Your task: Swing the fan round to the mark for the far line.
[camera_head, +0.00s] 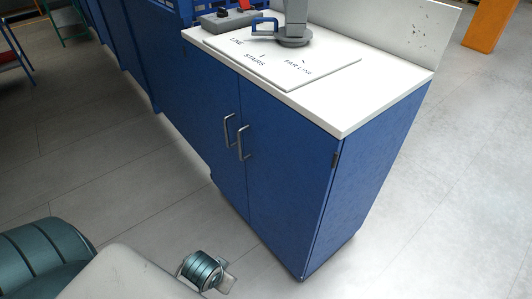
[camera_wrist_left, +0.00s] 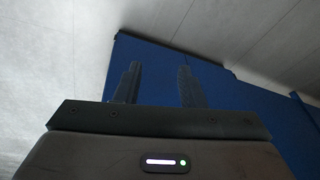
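The fan (camera_head: 294,30) stands on a white marked board (camera_head: 262,72) on the cabinet top; only its grey round base and lower post show, the rest being cut off by the top edge. A blue handle (camera_head: 265,22) sticks out from its left side, towards the LINE label side. The board reads LINE, STAIRS and FAR LINE (camera_head: 298,67), with FAR LINE at the front right of the base. My left gripper is open and empty in the left wrist view (camera_wrist_left: 158,78), its dark fingers apart, well away from the fan. My right gripper is out of view.
The blue cabinet (camera_head: 270,160) has two metal door handles and a white top (camera_head: 345,112). A grey box with a red part (camera_head: 230,18) sits left of the fan. A pale panel (camera_head: 390,30) rises behind. Grey floor lies open in front and right.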

